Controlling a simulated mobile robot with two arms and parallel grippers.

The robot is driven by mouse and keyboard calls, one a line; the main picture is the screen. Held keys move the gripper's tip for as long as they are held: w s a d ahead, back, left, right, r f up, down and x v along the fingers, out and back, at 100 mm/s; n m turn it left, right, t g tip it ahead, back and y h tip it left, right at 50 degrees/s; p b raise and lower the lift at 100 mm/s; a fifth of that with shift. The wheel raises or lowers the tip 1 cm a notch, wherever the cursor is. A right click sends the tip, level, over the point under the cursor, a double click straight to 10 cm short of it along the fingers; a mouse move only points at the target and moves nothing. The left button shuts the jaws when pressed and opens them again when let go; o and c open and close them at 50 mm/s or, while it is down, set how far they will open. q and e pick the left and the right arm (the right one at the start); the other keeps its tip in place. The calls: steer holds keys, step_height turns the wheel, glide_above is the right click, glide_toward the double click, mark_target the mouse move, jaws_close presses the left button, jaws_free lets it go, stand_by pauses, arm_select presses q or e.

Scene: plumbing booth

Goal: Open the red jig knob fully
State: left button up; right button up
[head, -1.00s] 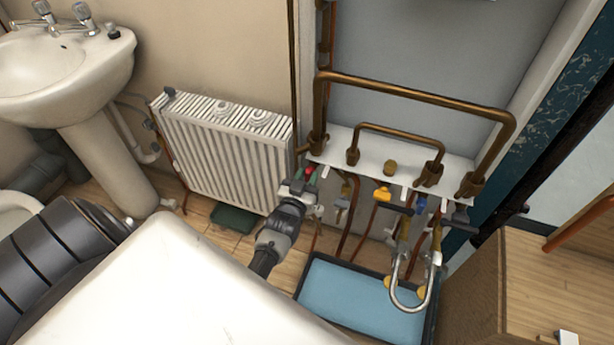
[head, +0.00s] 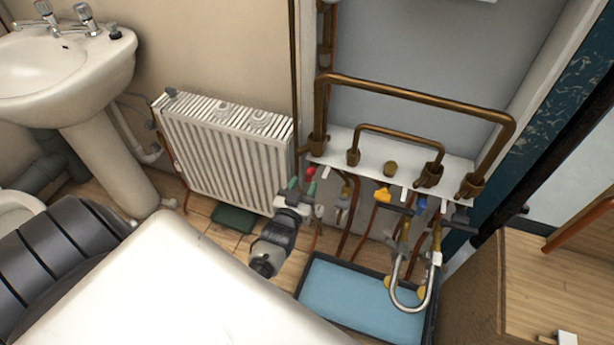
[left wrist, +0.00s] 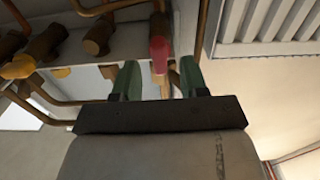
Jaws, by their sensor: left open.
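The red jig knob (head: 310,173) sits under the left end of the white pipe shelf, beside the radiator. In the left wrist view the red knob (left wrist: 159,50) lies just beyond and between the green fingertips. My left gripper (head: 302,187) is just below the knob in the head view. It also shows in the left wrist view (left wrist: 160,75), open, with a gap between its two green fingers. I cannot tell whether either finger touches the knob. My right gripper is out of view.
Yellow (head: 383,195) and blue (head: 420,203) handles hang under the shelf (head: 385,160) to the right. A blue-lined tray (head: 350,292) lies on the floor below. The radiator (head: 220,150) stands close on the left. A wooden cabinet (head: 550,280) is at the right.

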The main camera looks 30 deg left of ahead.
arm_select(q)
steer(key=v, duration=0.7)
steer(key=shift+s+p, duration=0.4)
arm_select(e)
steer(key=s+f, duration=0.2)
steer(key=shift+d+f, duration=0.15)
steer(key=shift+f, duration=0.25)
arm_select(q)
steer(key=shift+d, duration=0.1)
